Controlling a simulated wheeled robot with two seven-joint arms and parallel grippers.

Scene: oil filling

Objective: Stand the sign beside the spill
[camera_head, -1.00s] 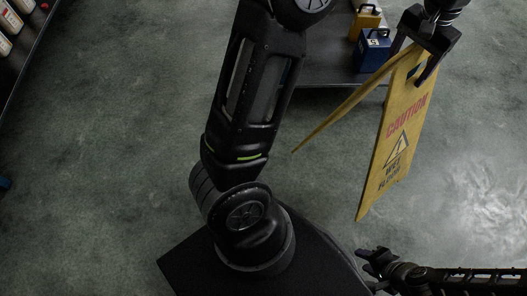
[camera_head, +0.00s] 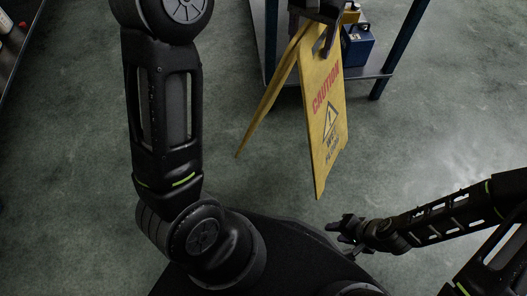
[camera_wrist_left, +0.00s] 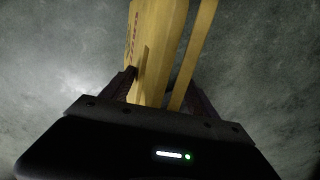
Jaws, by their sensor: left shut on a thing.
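The yellow caution sign (camera_head: 326,125) hangs in the air with its two panels spread apart at the bottom. My left gripper (camera_head: 316,14) is shut on its top edge. In the left wrist view the sign's panels (camera_wrist_left: 158,45) rise from between the fingers of my left gripper (camera_wrist_left: 160,95). A pale glossy patch on the floor (camera_head: 432,142), which looks like the spill, lies right of the sign; its outline is unclear. My right gripper (camera_head: 346,230) is empty, low in the picture below the sign; its finger gap is too small to read.
Another shelf (camera_head: 22,50) runs along the left edge. Open floor lies to the right.

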